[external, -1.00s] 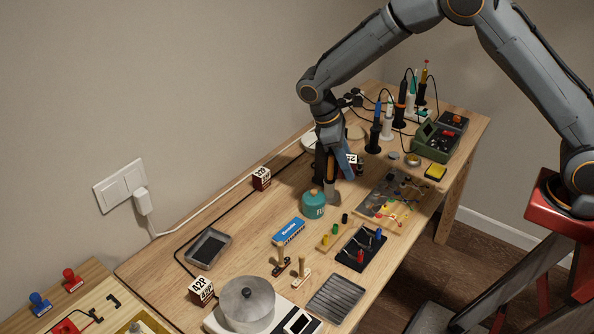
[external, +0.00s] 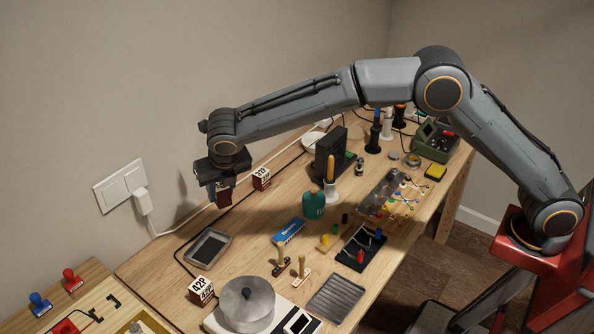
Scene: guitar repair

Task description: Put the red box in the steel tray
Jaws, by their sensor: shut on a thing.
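My gripper (external: 221,186) is shut on a small dark-red box (external: 224,196), which shows only partly between and below the fingers. It is held above the back left of the workbench, up and slightly right of a shallow grey metal tray (external: 228,240) with a dark inside. That tray looks empty. A second metal tray (external: 337,297), ribbed and also empty, lies at the front of the bench. I cannot tell for sure which of the two is the steel tray.
Another red-and-white box (external: 261,179) stands by the wall, right of my gripper. One more (external: 201,290) stands near a steel pot (external: 247,303). A black cable runs behind the grey tray.

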